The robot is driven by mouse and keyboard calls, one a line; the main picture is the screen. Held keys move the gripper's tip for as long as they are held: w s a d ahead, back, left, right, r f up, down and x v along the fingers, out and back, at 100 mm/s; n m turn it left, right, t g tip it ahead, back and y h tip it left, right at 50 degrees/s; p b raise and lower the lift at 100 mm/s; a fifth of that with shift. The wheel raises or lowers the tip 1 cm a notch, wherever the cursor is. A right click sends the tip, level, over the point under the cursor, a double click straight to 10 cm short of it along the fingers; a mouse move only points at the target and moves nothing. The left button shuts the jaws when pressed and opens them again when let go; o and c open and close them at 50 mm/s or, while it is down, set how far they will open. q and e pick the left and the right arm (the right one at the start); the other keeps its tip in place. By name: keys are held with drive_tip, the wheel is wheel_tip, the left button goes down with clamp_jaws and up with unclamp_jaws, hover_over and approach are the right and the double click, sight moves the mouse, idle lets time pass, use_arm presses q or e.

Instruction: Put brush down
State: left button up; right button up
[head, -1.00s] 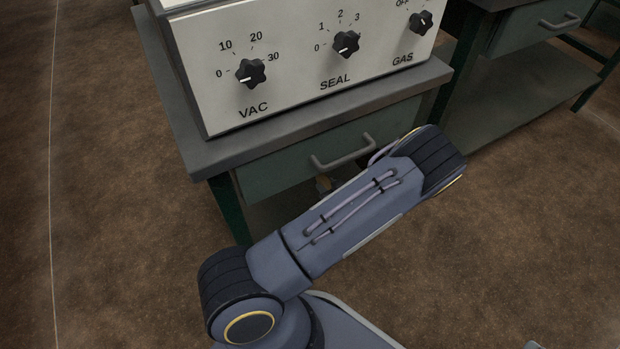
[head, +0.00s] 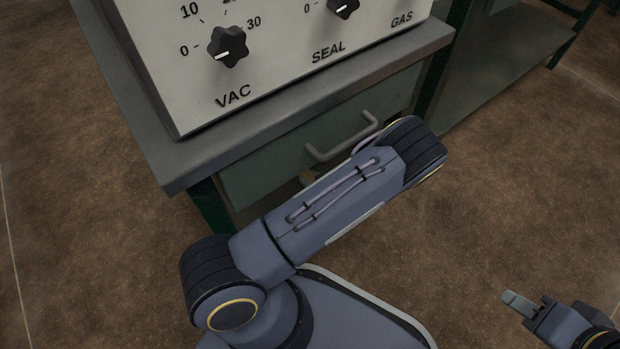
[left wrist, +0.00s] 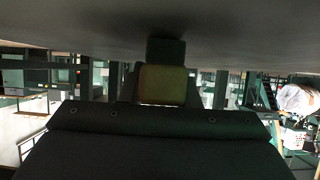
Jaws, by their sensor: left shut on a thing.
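In the left wrist view my left gripper (left wrist: 163,72) is shut on a tan block-like piece, which I take to be the brush (left wrist: 162,86). Only this piece shows clearly, and the rest of the brush is hidden or too dark to tell. A broad grey surface spans the top of that view, close to the gripper. In the head view my left arm hides the left gripper, with a small brown bit showing behind it near the drawer. My right gripper (head: 522,304) is at the lower right, over the floor, and its finger gap cannot be made out.
A white machine panel (head: 285,45) with VAC, SEAL and GAS knobs stands on a grey bench (head: 180,165). Below the bench top is a green drawer (head: 265,180) with a handle. Another bench (head: 505,45) is at the upper right. Brown floor is open on both sides.

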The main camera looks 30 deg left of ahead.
use_arm(q)
drive_tip(key=shift+f, duration=0.15)
drive_tip(key=o, duration=1.1)
drive_tip(key=shift+d+r, duration=0.2)
drive_tip(key=shift+r, duration=0.15)
drive_tip(key=p+v, duration=0.4)
drive_tip(key=v, duration=0.7)
drive_tip(key=shift+s+d+p, duration=0.15)
drive_tip(key=shift+d+p, duration=0.1)
drive_tip(key=shift+p, duration=0.05)
